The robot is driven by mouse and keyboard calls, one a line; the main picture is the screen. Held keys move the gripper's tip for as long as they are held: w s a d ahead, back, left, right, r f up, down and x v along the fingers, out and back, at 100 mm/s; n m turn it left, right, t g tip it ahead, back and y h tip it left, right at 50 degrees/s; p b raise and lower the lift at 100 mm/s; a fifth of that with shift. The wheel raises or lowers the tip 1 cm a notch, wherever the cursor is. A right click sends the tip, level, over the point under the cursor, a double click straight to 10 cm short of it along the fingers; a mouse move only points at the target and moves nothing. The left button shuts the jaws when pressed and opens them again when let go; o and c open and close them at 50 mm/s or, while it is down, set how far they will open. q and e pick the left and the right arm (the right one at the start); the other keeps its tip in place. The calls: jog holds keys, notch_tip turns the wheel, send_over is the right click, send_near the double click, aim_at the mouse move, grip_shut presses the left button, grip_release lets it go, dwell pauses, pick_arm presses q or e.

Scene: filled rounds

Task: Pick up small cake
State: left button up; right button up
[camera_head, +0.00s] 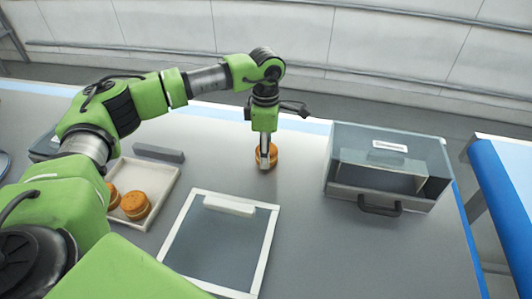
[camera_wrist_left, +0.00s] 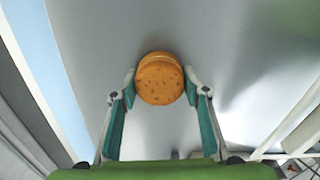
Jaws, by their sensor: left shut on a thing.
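A small round orange-brown cake (camera_head: 272,151) is at the tip of my left gripper (camera_head: 265,160), over the grey table. In the left wrist view the cake (camera_wrist_left: 160,80) sits between the two fingertips (camera_wrist_left: 160,84), which touch its sides. The left gripper is shut on it. Whether the cake rests on the table or is slightly lifted, I cannot tell. More similar cakes (camera_head: 135,205) lie in a white tray (camera_head: 166,190) at the left, partly hidden by my left arm. My right gripper is not in view.
A white-framed panel (camera_head: 272,222) with a white handle lies in front of the gripper. A clear box with a dark handle (camera_head: 380,209) stands at the right. A grey block (camera_head: 158,153) lies behind the tray. The table between the gripper and the box is clear.

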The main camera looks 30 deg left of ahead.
pick_arm(q)
jog(key=shift+r, duration=0.25)
notch_tip(320, 180, up, 2)
jog(key=shift+s+r+b, duration=0.15)
jog(key=shift+r+b, duration=0.05)
jog(key=shift+b, duration=0.85)
jog(key=s+r+b, duration=0.4)
jog(key=s+r, duration=0.5)
jog(key=s, duration=0.5)
jog(key=shift+r, duration=0.35)
